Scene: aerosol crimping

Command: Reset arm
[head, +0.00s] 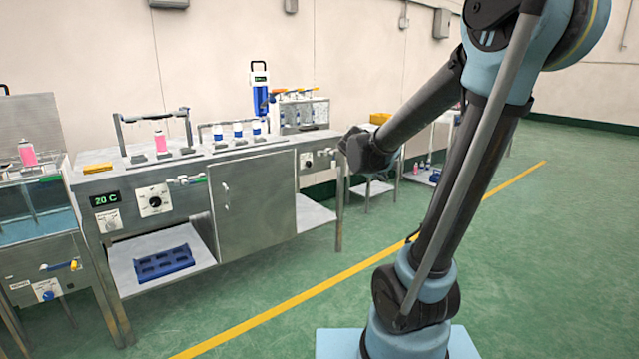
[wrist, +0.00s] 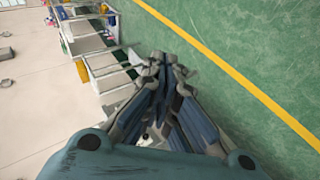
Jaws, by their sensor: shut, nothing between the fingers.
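In the wrist view my gripper (wrist: 167,68) points ahead with its fingers drawn together and nothing between them. It hangs in the air over the aisle, apart from the benches. In the head view my arm stands at the right, and its dark forearm reaches left toward the right end of the metal workbench (head: 240,160). The gripper's fingertips cannot be made out clearly in the head view.
A pink can (head: 160,141) and several white-and-blue cans stand on the workbench. A blue tray (head: 163,264) lies on its lower shelf. A water bath (head: 35,235) stands at the left. The green floor with a yellow line (head: 300,298) is clear.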

